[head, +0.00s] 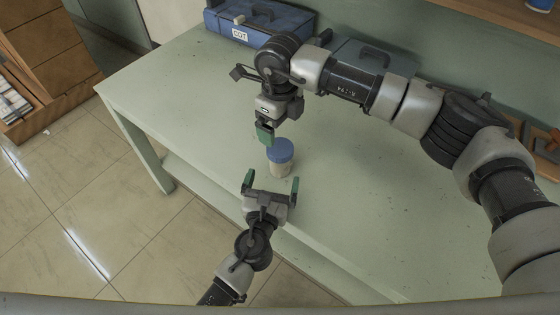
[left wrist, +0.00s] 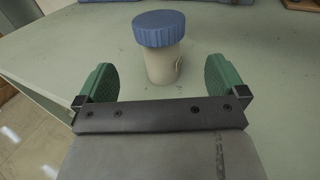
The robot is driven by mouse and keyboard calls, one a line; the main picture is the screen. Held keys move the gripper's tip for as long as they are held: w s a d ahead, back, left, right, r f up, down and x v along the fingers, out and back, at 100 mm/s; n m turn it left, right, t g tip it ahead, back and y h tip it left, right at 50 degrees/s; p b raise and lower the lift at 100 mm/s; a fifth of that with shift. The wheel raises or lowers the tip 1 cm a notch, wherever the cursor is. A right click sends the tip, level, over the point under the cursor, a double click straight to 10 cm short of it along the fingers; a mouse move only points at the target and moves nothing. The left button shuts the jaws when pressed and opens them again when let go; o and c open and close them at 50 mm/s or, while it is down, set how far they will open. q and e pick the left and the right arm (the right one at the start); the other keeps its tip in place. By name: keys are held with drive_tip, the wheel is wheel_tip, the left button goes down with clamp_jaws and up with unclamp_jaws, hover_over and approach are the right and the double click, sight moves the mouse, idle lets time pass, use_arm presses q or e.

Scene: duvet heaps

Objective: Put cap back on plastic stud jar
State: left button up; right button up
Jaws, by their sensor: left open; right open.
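A jar (head: 281,168) with a cream body stands upright near the front edge of the table. A blue cap (head: 280,150) sits on its top; I cannot tell whether it is screwed tight. In the left wrist view the jar (left wrist: 163,66) and its ribbed cap (left wrist: 159,29) show just beyond the fingers. My left gripper (head: 270,183) is open and empty, in front of the jar, with its green fingers apart on either side. My right gripper (head: 264,134) hangs just behind and left of the cap, apart from it, its jaws partly hidden from this angle.
The pale green table (head: 370,220) is clear to the right of the jar. A blue case (head: 255,22) and a grey-green case (head: 365,60) stand at the back. Orange-handled tools (head: 546,142) lie at the far right. A wooden shelf is above.

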sight(278, 163)
use_arm(q)
drive_tip(key=x, duration=0.6)
drive_tip(key=shift+w, duration=0.15)
drive_tip(key=c, duration=1.8)
use_arm(e)
drive_tip(key=shift+n, duration=0.3)
use_arm(q)
drive_tip(key=shift+c, duration=0.2)
use_arm(e)
drive_tip(key=shift+a+n, duration=0.15)
drive_tip(key=shift+n, duration=1.85)
drive_tip(key=shift+f, duration=0.1)
drive_tip(key=shift+f, duration=3.95)
